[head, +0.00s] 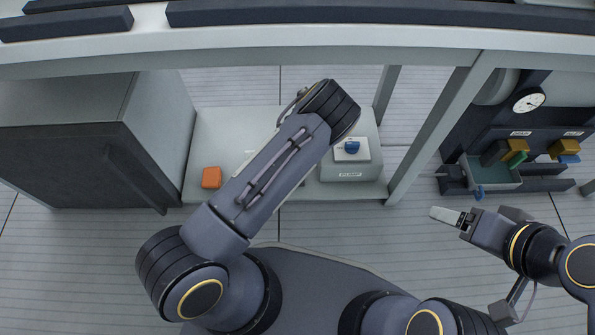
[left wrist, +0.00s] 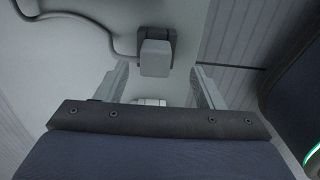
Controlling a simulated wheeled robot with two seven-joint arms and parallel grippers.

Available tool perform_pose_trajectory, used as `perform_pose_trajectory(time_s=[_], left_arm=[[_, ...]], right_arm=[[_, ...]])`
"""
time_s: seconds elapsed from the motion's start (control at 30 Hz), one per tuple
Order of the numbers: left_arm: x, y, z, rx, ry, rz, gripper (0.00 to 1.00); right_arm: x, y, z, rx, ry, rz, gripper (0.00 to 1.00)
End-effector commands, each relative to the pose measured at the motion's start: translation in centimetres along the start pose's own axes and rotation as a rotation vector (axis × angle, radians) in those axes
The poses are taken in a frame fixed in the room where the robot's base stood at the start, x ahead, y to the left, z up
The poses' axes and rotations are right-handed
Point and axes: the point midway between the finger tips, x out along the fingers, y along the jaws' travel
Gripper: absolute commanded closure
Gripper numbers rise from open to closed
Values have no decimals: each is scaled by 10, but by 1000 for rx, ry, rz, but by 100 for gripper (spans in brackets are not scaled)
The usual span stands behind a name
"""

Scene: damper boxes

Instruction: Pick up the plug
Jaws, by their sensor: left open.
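In the left wrist view, a light grey block (left wrist: 155,57) with a grey cable (left wrist: 115,42) beside it looks like the plug. It sits against a darker grey bracket, near the top middle. My left gripper (left wrist: 162,84) is open, one pale finger on each side of the picture's middle, with the block beyond and between them. I cannot tell whether the fingers touch it. In the head view my left wrist hides the left fingertips and the plug. My right gripper (head: 446,215) is out to the right, apart from everything; its finger gap is unclear.
A pale bench (head: 230,125) holds an orange block (head: 211,178) and a labelled grey box (head: 347,172) with a blue knob (head: 352,147). A dark cabinet (head: 60,150) stands left. A shelf rail crosses the top.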

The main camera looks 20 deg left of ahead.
Motion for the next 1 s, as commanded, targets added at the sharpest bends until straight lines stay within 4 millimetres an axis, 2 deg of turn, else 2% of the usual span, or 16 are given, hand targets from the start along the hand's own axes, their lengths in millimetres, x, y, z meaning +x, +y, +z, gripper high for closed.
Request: perform_pose_trajectory(time_s=[0.4,0.67,1.0], left_arm=[[54,5,-7,2,0,0,38],[55,6,-7,2,-1,0,38],[55,5,-7,1,-1,0,81]], right_arm=[[27,12,14,0,-1,0,24],[26,12,13,0,-1,0,24],[26,12,13,0,0,0,24]])
